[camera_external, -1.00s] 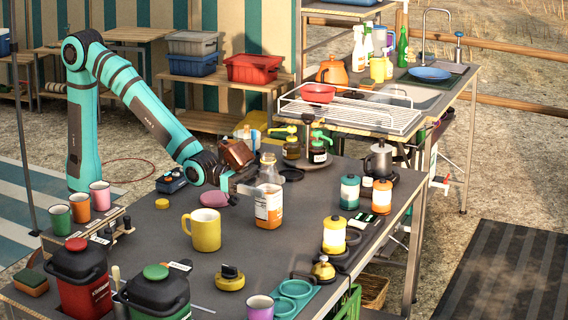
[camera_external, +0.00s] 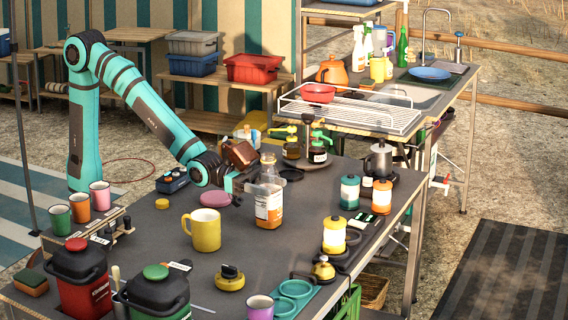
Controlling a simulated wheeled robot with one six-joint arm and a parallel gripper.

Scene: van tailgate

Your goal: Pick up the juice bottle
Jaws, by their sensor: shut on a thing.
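The juice bottle (camera_external: 268,210) is clear, with orange juice and a white label. It stands upright on the dark table, right of the yellow mug. My gripper (camera_external: 264,187) comes in from the left at the bottle's upper body, below its neck. It is shut on the bottle, with its jaws at the bottle's sides. The bottle's base looks to be on or very near the table top; I cannot tell if there is a gap.
A yellow mug (camera_external: 205,230) and a pink round item (camera_external: 215,199) stand left of the bottle. Lanterns, one of them teal (camera_external: 350,192), stand to the right. Dark-lidded jars (camera_external: 318,152) and a kettle (camera_external: 379,160) are behind. Table between the bottle and lanterns is clear.

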